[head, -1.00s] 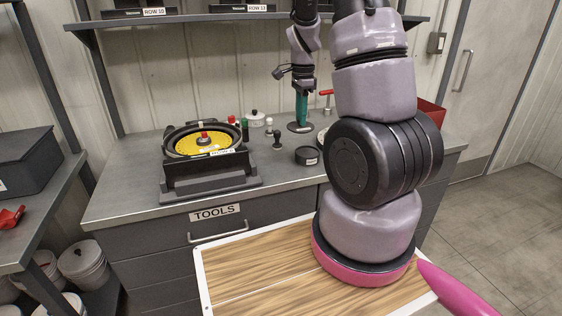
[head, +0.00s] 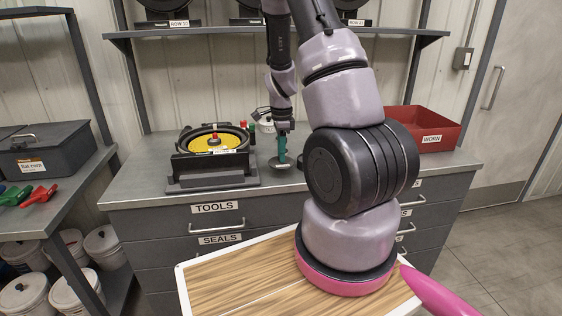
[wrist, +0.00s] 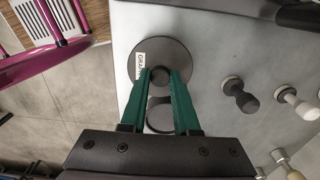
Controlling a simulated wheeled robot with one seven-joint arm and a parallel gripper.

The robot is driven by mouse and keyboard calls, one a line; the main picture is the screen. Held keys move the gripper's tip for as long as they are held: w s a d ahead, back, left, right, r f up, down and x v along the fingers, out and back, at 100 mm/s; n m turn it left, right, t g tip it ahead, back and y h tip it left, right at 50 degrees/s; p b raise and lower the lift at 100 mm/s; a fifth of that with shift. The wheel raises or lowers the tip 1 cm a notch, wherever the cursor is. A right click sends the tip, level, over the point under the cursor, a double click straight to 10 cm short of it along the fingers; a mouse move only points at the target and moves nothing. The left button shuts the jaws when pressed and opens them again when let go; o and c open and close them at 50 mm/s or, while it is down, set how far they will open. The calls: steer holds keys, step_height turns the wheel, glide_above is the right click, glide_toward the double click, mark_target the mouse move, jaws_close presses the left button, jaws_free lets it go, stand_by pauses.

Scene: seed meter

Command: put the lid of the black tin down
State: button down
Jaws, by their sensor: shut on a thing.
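My gripper (head: 282,150) has green fingers, and in the wrist view (wrist: 160,78) they are shut on the knob of the dark round lid (wrist: 143,60). The lid has a white label, partly readable, and looks level. In the head view the lid (head: 280,164) hangs under the fingers near the worktop. Whether it touches the worktop I cannot tell. A dark ring, likely the open black tin (wrist: 160,118), shows between the fingers, partly covered by them and the lid. In the head view my arm seems to hide the tin.
A black seed meter with a yellow disc (head: 213,144) stands left on the grey worktop (head: 140,182). A red WORN bin (head: 427,130) is at the right. A shelf (head: 200,32) runs above.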

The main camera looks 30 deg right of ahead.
steer(key=shift+f, duration=1.5)
steer(key=c, duration=0.7)
jaws_free()
steer(key=shift+f, duration=0.15)
steer(key=shift+o, duration=0.2)
steer(key=s+a+r+n+t+y, duration=0.1)
steer(key=s+a+r+n, duration=0.15)
steer(key=r, duration=0.75)
steer(key=s+a+r+n+t, duration=0.1)
steer(key=s+a+r+n, duration=0.15)
steer(key=r, duration=0.65)
steer(key=s+a+r+n+t+y, duration=0.1)
steer(key=s+a+r+n+t, duration=0.15)
steer(key=r, duration=0.75)
steer(key=s+a+r+n+t, duration=0.2)
steer(key=s+a+r+n, duration=0.3)
steer(key=s+r+n, duration=0.3)
steer(key=s+n, duration=0.1)
steer(key=s, duration=0.3)
steer(key=shift+a+r+n+t, duration=0.35)
steer(key=shift+a+r, duration=0.05)
